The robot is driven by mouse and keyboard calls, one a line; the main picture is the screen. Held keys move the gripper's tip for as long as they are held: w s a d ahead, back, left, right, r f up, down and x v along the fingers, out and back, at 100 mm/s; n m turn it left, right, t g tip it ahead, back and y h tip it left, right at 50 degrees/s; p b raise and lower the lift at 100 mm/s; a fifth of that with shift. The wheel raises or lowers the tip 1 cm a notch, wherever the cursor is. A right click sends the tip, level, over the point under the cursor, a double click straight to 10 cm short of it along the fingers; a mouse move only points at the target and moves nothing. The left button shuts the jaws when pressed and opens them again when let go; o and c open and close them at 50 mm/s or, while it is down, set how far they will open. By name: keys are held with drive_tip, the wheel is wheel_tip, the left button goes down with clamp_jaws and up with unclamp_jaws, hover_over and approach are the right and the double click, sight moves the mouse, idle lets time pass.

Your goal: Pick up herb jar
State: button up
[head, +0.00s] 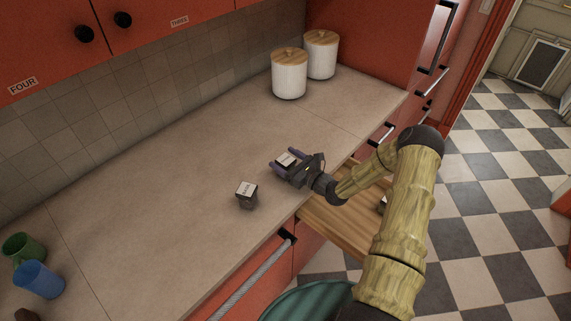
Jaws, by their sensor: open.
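A small dark jar (247,195) with a white labelled lid stands upright on the counter; the lid's lettering is too small to read surely. A second white-labelled lid (286,159) shows between the fingers of my gripper (283,160). My gripper is open, with its purple-tipped fingers on either side of that jar, low over the counter. The gripper hides most of this jar's body, and I cannot tell whether the fingers touch it. The first jar stands apart, to the left of and nearer than the gripper.
Two white ribbed canisters (289,76) with wooden lids stand at the back of the counter (160,215). A wooden drawer (335,222) is pulled out below my arm. The counter's middle is clear.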

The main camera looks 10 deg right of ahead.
sight(286, 159)
drive_tip(key=shift+w, duration=0.1)
drive_tip(key=shift+c, duration=0.4)
drive_tip(key=c, duration=1)
drive_tip(key=shift+c, duration=0.2)
wheel_tip(286, 159, up, 10)
drive_tip(key=shift+b, duration=1.25)
